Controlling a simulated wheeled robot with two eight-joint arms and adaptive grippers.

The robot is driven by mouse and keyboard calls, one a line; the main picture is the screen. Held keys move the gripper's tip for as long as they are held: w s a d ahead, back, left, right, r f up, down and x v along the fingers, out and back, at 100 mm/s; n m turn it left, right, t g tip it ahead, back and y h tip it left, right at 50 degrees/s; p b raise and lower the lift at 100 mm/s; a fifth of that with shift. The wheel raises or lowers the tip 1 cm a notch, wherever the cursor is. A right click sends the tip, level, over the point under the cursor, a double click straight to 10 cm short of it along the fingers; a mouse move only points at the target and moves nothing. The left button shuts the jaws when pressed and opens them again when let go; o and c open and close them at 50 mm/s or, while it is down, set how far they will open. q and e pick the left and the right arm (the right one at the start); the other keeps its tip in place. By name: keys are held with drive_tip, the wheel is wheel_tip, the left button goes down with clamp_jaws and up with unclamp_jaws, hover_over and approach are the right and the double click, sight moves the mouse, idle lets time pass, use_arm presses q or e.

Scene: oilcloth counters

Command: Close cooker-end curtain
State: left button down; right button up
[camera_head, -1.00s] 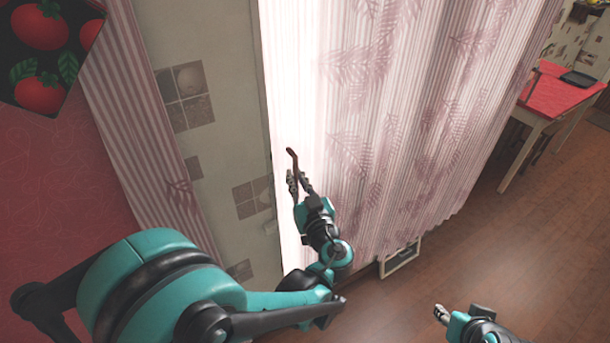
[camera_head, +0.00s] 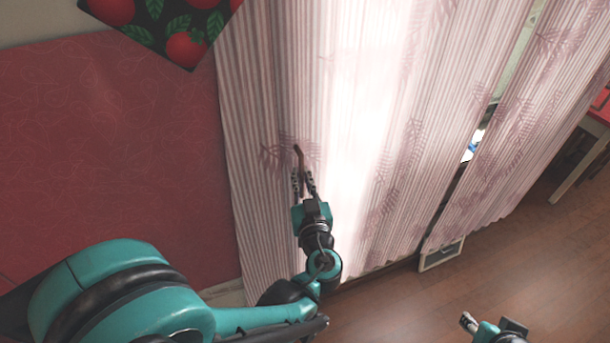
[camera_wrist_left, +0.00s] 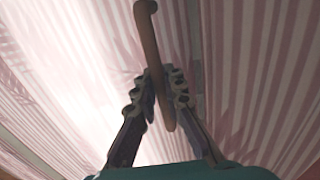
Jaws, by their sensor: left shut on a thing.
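Pink-and-white striped curtains with a leaf print hang in the head view: a left stretch (camera_head: 255,150), a bright, backlit middle stretch (camera_head: 400,120) and a right stretch (camera_head: 535,120). No cooker shows, so I cannot tell from that which is the cooker-end curtain. My left gripper (camera_head: 304,184) is in front of the curtains near the left stretch. It is shut on a thin brown rod (camera_head: 299,156), which also shows between the fingers in the left wrist view (camera_wrist_left: 150,38). Whether the rod is fixed to the cloth is unclear. My right gripper (camera_head: 468,322) is low at right, its fingers too small to judge.
A red surface (camera_head: 100,150) lies at left, below a dark tomato-print panel (camera_head: 165,25). A narrow gap (camera_head: 474,145) parts the middle and right curtain stretches. A red-topped table (camera_head: 602,108) stands at far right.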

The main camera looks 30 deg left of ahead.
use_arm(q)
drive_tip(key=shift+s+a, duration=0.1)
drive_tip(key=shift+s, duration=0.05)
drive_tip(key=c, duration=1.9)
unclamp_jaws()
drive_tip(key=shift+s+a, duration=0.1)
drive_tip(key=shift+s, duration=0.05)
drive_tip(key=shift+o, duration=0.2)
drive_tip(key=shift+s+d, duration=0.15)
drive_tip(key=shift+d, duration=0.2)
drive_tip(key=v, duration=1.1)
drive_tip(key=shift+s, duration=0.15)
